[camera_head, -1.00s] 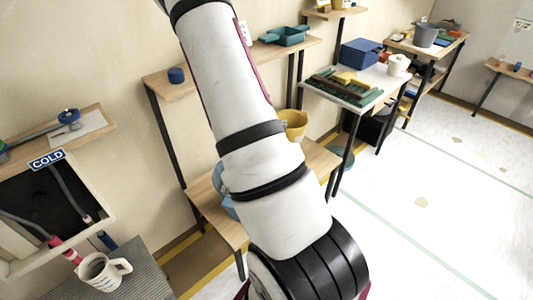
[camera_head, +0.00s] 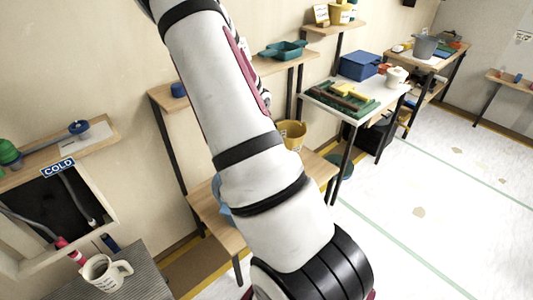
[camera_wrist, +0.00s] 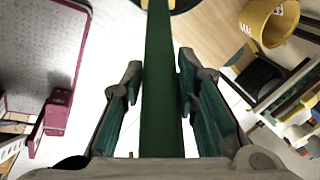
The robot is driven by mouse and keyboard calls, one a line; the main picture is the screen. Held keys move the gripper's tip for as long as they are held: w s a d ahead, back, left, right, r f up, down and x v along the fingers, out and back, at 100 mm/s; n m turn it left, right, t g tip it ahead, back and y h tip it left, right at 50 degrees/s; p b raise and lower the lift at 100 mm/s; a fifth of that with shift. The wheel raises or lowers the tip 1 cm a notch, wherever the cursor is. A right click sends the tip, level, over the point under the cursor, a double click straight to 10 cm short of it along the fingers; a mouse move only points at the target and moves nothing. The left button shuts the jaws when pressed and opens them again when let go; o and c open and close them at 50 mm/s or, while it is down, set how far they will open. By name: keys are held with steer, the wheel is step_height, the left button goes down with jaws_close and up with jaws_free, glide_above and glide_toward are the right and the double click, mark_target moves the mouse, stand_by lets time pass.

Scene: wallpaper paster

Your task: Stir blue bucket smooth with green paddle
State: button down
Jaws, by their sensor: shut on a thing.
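My gripper (camera_wrist: 158,85) is shut on the long green shaft of the paddle (camera_wrist: 160,110) in the wrist view. The shaft runs straight away from between the fingers to the top edge, where its far end is out of clear sight. In the head view my arm hides the gripper and the paddle. A light blue thing (camera_head: 222,192), possibly the blue bucket, shows only as a sliver behind my arm at the low wooden bench. Its opening and contents are hidden.
A yellow bucket (camera_head: 291,134) stands at the bench; a yellow bucket also shows in the wrist view (camera_wrist: 266,22). A white-topped table (camera_head: 372,112) holds a blue box (camera_head: 360,66). A mug (camera_head: 104,272) stands lower left. The floor at right is open.

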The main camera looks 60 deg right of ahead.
stand_by(0.4)
steer(key=shift+r+p, duration=0.95)
steer(key=shift+r, duration=1.55)
